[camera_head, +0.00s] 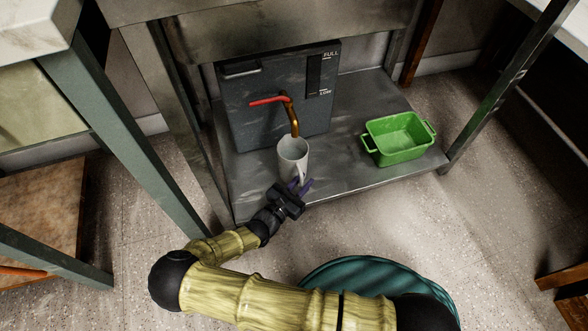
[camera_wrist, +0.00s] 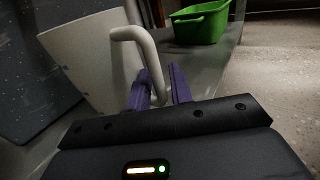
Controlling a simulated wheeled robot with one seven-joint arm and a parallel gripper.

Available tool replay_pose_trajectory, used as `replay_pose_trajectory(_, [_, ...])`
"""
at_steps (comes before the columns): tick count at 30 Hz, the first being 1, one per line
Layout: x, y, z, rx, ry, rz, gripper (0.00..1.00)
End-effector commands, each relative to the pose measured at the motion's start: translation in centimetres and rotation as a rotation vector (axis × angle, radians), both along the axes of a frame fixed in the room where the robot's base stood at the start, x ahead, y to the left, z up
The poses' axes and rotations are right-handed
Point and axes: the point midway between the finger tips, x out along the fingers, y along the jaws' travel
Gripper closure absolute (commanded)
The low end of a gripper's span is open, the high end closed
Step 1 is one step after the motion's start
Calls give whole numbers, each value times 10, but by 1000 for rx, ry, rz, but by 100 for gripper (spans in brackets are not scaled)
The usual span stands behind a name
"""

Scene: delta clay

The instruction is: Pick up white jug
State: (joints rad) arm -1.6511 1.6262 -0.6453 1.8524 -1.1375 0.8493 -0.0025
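The white jug (camera_head: 292,158) stands upright on the metal shelf, under the brass spout of the dark tank. In the wrist view the jug (camera_wrist: 85,58) fills the left side, with its looped handle (camera_wrist: 150,50) facing me. My gripper (camera_head: 301,185) is at the near side of the jug, low by the handle. In the wrist view my gripper (camera_wrist: 161,72) has its two purple fingers apart, with the lower part of the handle between them. A gap seems to show beside the handle, so the fingers do not look closed on it.
The dark tank (camera_head: 262,108) with a red tap lever (camera_head: 268,101) stands behind the jug. A green tub (camera_head: 398,145) sits to the right on the metal shelf (camera_head: 345,175). Table legs (camera_head: 125,150) flank the left side. The speckled floor in front is mostly clear.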

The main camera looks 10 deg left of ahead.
Motion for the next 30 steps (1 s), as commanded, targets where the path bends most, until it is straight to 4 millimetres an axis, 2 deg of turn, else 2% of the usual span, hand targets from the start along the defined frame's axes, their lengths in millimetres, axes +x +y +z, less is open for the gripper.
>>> replay_pose_trajectory(5, [10,-4,-1,1,0,0,78])
replay_pose_trajectory(20, [10,-4,0,1,0,1,78])
replay_pose_trajectory(24, [10,-4,0,1,0,1,100])
replay_pose_trajectory(30, [10,-4,2,2,-3,0,100])
